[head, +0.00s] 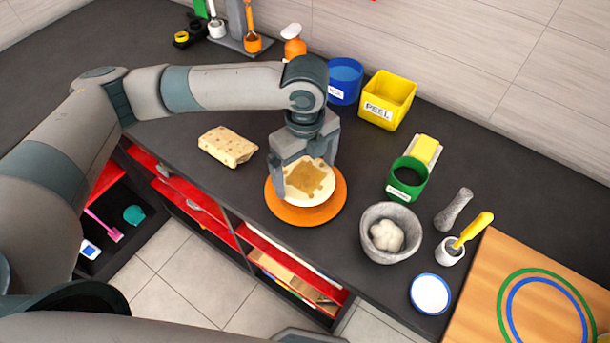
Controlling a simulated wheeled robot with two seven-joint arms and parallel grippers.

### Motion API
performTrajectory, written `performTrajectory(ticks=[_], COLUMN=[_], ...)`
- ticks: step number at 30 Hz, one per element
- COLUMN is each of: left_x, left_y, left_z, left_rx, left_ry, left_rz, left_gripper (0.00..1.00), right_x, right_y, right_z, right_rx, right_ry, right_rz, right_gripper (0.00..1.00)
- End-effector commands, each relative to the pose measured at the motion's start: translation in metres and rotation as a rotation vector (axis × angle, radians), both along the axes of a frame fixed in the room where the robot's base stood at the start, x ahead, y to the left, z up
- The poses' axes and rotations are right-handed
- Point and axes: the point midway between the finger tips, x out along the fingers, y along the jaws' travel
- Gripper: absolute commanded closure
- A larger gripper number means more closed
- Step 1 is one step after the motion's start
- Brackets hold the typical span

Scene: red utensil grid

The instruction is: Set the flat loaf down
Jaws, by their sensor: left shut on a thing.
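The flat loaf (309,187) is round and pale with a browned, spotted middle. It lies flat, over or on an orange round plate (306,214) near the counter's front edge. My left gripper (305,172) points down from above, and its jaws are shut on the loaf. The gripper hides the loaf's far part. I cannot tell whether the loaf touches the plate. My right gripper is not in view.
A spotted, pale, folded-looking piece (227,146) lies to the left. To the right stand a blue bin (345,82), yellow bin (388,98), green container (407,180), and grey bowl (391,240) with a white lump. The counter (240,195) left of the plate is clear.

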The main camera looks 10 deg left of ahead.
Motion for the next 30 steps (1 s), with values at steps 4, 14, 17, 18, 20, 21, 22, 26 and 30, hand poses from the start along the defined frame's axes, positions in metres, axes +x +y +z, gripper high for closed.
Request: performTrajectory(ticks=[4,14,17,18,20,21,22,26,30], left_x=[-0.001,0.000,0.000,-0.001,0.000,0.000,0.000,0.000,0.000], left_y=[0.000,0.000,0.000,0.000,0.000,0.000,0.000,0.000,0.000], left_z=[-0.017,-0.026,-0.027,-0.028,-0.029,-0.029,-0.029,-0.029,-0.027], left_rx=[0.001,-0.001,-0.001,0.000,-0.001,-0.001,-0.001,-0.001,-0.001], left_ry=[0.002,-0.001,-0.001,0.000,-0.001,-0.001,-0.001,-0.001,-0.001], left_rz=[0.001,-0.001,-0.001,-0.001,-0.001,-0.001,-0.001,-0.001,-0.001], left_gripper=[0.31,0.31,0.31,0.31,0.01,0.00,0.00,0.00,0.00], right_x=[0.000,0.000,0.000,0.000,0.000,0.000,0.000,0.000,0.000], right_y=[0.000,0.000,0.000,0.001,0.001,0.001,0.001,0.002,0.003], right_z=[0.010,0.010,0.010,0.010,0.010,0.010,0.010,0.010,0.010], right_rx=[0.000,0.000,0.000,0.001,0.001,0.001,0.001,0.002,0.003], right_ry=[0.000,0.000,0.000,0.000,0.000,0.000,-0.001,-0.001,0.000], right_rz=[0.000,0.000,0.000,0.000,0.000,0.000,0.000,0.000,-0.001], right_gripper=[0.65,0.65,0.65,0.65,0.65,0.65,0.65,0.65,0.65])
